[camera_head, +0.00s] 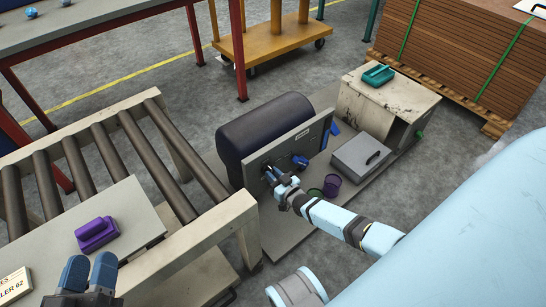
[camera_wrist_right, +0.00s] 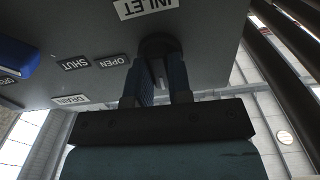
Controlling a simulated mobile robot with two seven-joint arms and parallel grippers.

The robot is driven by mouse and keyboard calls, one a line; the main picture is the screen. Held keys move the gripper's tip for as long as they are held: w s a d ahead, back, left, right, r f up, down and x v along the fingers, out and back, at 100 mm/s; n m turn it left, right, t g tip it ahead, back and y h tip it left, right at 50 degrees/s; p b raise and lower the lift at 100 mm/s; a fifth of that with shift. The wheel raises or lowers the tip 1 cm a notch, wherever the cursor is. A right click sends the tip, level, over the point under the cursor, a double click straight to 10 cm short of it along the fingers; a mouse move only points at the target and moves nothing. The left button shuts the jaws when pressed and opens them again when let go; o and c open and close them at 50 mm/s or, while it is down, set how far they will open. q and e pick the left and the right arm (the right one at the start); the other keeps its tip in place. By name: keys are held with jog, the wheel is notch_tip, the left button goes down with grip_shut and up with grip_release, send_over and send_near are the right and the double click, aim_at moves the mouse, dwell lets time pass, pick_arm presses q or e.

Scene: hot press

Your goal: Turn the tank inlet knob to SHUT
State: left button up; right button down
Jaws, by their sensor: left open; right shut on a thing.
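The dark tank (camera_head: 262,128) lies on its side behind a grey upright panel (camera_head: 282,150). My right gripper (camera_head: 271,177) reaches the left part of this panel. In the right wrist view, where labels appear upside down, its blue fingers are shut on the dark round inlet knob (camera_wrist_right: 158,42) beside the INLET label (camera_wrist_right: 146,8). An OPEN label (camera_wrist_right: 113,61) and a SHUT label (camera_wrist_right: 76,65) are on the panel nearby. The fingers hide most of the knob, so I cannot tell its setting. My left gripper (camera_head: 90,268) is open and empty at the lower left.
A blue handle (camera_head: 300,161) sits on the panel right of my gripper. A purple cup (camera_head: 332,185) and a grey lidded box (camera_head: 361,158) stand in front. A purple block (camera_head: 97,234) lies near my left gripper. A roller conveyor (camera_head: 130,150) is left of the tank.

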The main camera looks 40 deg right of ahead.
pick_arm(q)
jog(key=shift+r, duration=0.1)
pick_arm(e)
jog(key=shift+n, duration=0.3)
pick_arm(q)
jog(key=shift+s, duration=0.1)
pick_arm(e)
jog(key=c, duration=1)
grip_release()
jog(key=shift+c, duration=0.2)
jog(key=shift+s, duration=0.1)
pick_arm(q)
jog(key=shift+t, duration=0.8)
jog(key=shift+s+a+r+p, duration=0.1)
jog(key=shift+a+r+p, duration=0.1)
jog(key=shift+r+p, duration=0.85)
jog(key=shift+a+r+p, duration=0.2)
jog(key=shift+r+p, duration=0.85)
pick_arm(e)
jog(key=s+d, duration=0.1)
jog(key=s, duration=1.2)
jog(key=shift+s, duration=0.3)
